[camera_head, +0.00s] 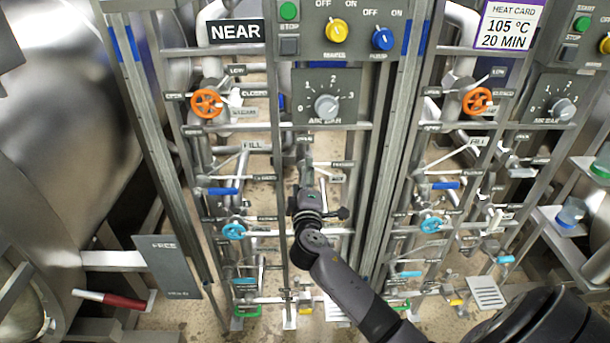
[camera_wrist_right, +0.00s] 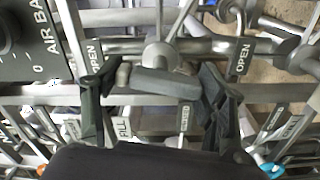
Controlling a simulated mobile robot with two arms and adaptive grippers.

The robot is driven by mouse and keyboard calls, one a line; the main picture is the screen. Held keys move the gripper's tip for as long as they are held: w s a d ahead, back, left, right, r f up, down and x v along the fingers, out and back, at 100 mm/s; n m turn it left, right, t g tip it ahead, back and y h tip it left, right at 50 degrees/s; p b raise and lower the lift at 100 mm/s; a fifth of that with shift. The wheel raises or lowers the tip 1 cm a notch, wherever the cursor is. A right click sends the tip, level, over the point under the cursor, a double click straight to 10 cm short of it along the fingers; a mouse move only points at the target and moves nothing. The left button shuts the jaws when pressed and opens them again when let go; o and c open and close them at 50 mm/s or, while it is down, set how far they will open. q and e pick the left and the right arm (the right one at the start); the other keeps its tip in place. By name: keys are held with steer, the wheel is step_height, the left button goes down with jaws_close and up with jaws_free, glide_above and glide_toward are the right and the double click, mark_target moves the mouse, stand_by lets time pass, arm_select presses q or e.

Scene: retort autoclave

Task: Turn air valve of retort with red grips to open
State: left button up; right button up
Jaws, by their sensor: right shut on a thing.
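My right gripper (camera_head: 308,190) reaches up to the middle of the left panel, below the AIR BA... dial (camera_head: 326,107). In the right wrist view its two dark fingers (camera_wrist_right: 160,98) stand on either side of a grey valve lever (camera_wrist_right: 165,83), and the gripper is shut on it. The lever lies across the picture below a round grey hub on a pipe. OPEN plates (camera_wrist_right: 243,58) and a CLOSED plate (camera_wrist_right: 185,116) are close by. A red grip (camera_head: 112,299) shows at the lower left beside the left retort. My left gripper is not in view.
Orange handwheels (camera_head: 206,103), blue levers (camera_head: 222,191) and light-blue wheels (camera_head: 233,231) sit on pipes around the arm. A similar panel with a HEAT CARD (camera_head: 508,25) stands to the right. Metal posts (camera_head: 385,150) frame the panels closely.

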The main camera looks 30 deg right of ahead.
steer(key=shift+n+p, duration=0.45)
steer(key=shift+n, duration=1.15)
steer(key=o, duration=1.2)
steer(key=shift+c, duration=0.2)
steer(key=v, duration=1.2)
